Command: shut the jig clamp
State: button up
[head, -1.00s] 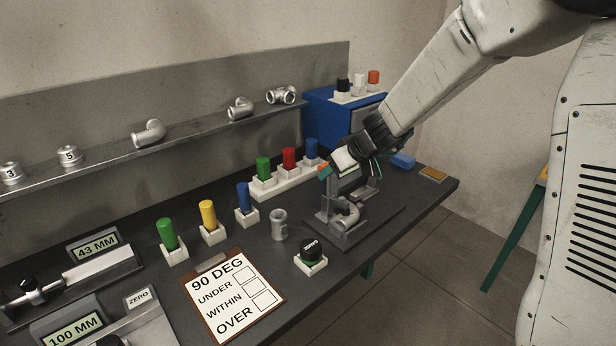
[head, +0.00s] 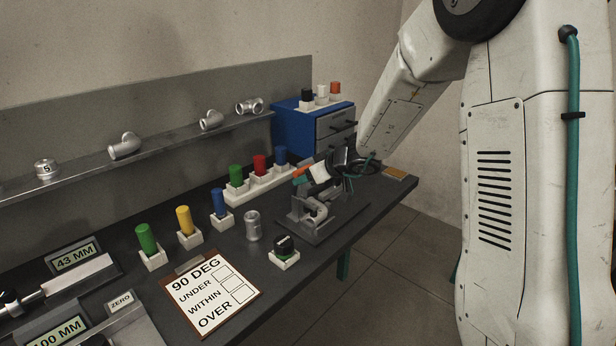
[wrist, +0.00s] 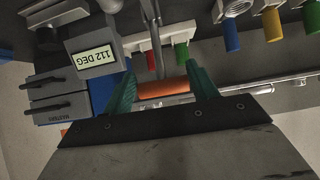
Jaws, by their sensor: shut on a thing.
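The jig clamp (head: 297,213) stands on a dark plate toward the front right of the bench, with a grey elbow casting (head: 317,211) in it. My gripper (wrist: 162,90) is shut on the clamp's orange handle (wrist: 166,91), between its two teal fingers. A metal lever (wrist: 155,45) runs from the handle in the wrist view. In the head view the orange handle (head: 303,173) is above the casting, so the lever stands raised. My gripper and arm partly hide the back of the jig.
A display reading 112 DEG (wrist: 93,57) stands near the blue drawer cabinet (head: 290,124). Coloured pegs in white holders, such as the blue one (head: 218,203), stand left of the jig. A black-topped stamp (head: 284,249) and an upright fitting (head: 253,226) stand close in front.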

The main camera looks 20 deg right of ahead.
jog(key=o, duration=1.4)
jog(key=shift+w+f, duration=0.1)
jog(key=shift+w, duration=0.05)
jog(key=v, duration=0.8)
jog(key=shift+w, duration=0.1)
